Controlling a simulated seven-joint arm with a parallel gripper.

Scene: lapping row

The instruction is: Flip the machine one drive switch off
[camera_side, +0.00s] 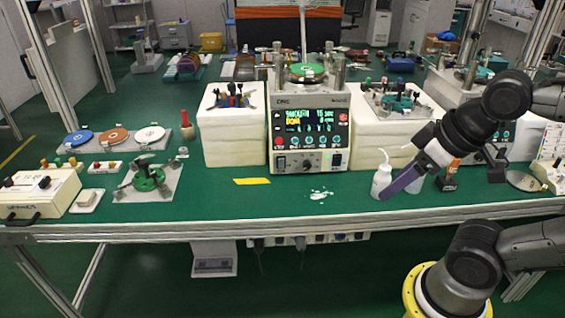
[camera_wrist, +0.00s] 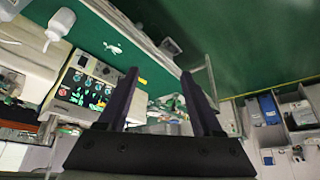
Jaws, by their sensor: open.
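A lapping machine (camera_side: 310,105) with a lit display stands at the middle of the bench. Its front panel (camera_side: 290,150) has a row of coloured buttons, a dark round knob (camera_side: 308,163) and small switches at the bottom. I cannot tell which is the drive switch or how it is set. The panel also shows tilted in the wrist view (camera_wrist: 90,82). My gripper (camera_side: 386,193) is to the right of the panel, apart from it, pointing down and left beside a white bottle. In the wrist view its two dark fingers (camera_wrist: 160,74) are spread with nothing between them.
The white squeeze bottle (camera_side: 382,179) stands close by my gripper. White blocks (camera_side: 232,140) flank the machine. A yellow strip (camera_side: 252,181) and a white spill (camera_side: 321,194) lie in front of it. The green bench top (camera_side: 220,195) is mostly clear there.

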